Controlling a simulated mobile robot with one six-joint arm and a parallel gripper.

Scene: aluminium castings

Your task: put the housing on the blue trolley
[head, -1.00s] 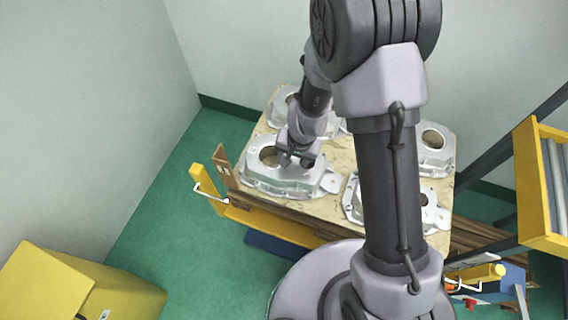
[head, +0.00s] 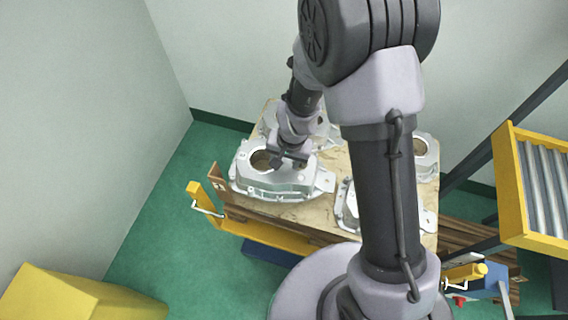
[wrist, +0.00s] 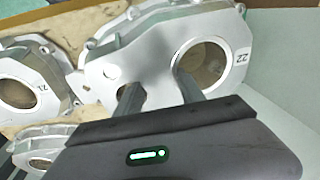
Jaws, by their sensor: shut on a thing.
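My gripper (head: 287,160) is shut on a silver cast housing (head: 262,182) with a large round bore. The housing is held just above the front left of the wooden pallet top. In the wrist view, one finger of my gripper (wrist: 160,86) is at the bore's edge of the held housing (wrist: 140,50), the other at a smaller opening. A blue part (head: 268,250) shows low beside the pallet, and another blue thing (head: 492,282) at the lower right; I cannot tell whether either is the blue trolley.
More housings stand on the pallet (head: 290,212): one behind (head: 268,125), one front right (head: 347,212), one back right (head: 427,165). A yellow-framed roller rack (head: 510,190) stands at the right, a yellow box (head: 80,295) at the lower left. Green floor between is clear.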

